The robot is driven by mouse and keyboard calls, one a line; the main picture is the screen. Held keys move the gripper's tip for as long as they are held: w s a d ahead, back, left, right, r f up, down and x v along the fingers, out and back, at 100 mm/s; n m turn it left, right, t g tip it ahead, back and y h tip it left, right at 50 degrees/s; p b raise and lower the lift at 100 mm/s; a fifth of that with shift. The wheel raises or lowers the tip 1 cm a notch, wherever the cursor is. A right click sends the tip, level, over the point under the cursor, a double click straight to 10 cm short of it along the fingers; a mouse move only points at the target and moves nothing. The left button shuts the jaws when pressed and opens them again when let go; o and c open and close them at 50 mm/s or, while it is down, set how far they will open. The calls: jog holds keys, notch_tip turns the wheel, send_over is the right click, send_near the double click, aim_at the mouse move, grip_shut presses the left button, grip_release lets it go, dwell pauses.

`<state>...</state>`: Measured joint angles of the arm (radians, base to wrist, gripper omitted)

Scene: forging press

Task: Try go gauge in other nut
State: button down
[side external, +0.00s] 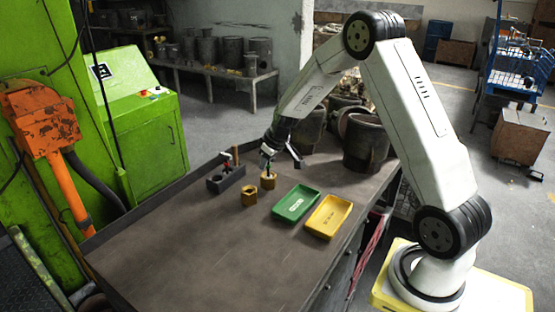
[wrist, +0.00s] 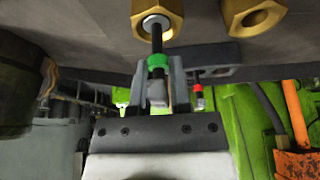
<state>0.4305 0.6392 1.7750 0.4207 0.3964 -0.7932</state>
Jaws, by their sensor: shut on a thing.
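My gripper (wrist: 158,68) is shut on the go gauge (wrist: 157,60), a dark rod with a green band. In the side view my gripper (side external: 267,151) holds the gauge (side external: 268,166) upright over one brass hex nut (side external: 268,182). In the wrist view the rod's end meets the hole of this nut (wrist: 172,13); how deep it sits I cannot tell. A second brass nut (side external: 249,198) stands apart, nearer the front left; it also shows in the wrist view (wrist: 240,10). A red-banded gauge (side external: 227,158) stands in a dark holder block (side external: 229,180).
A green tray (side external: 297,204) and a yellow tray (side external: 327,217) lie to the right of the nuts, both empty. Large dark pots (side external: 367,143) stand behind on the table. The table's (side external: 210,255) front is clear. A green machine (side external: 140,125) stands at the left.

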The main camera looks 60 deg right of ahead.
jog(key=shift+r, duration=1.9)
jog(key=shift+r, duration=1.85)
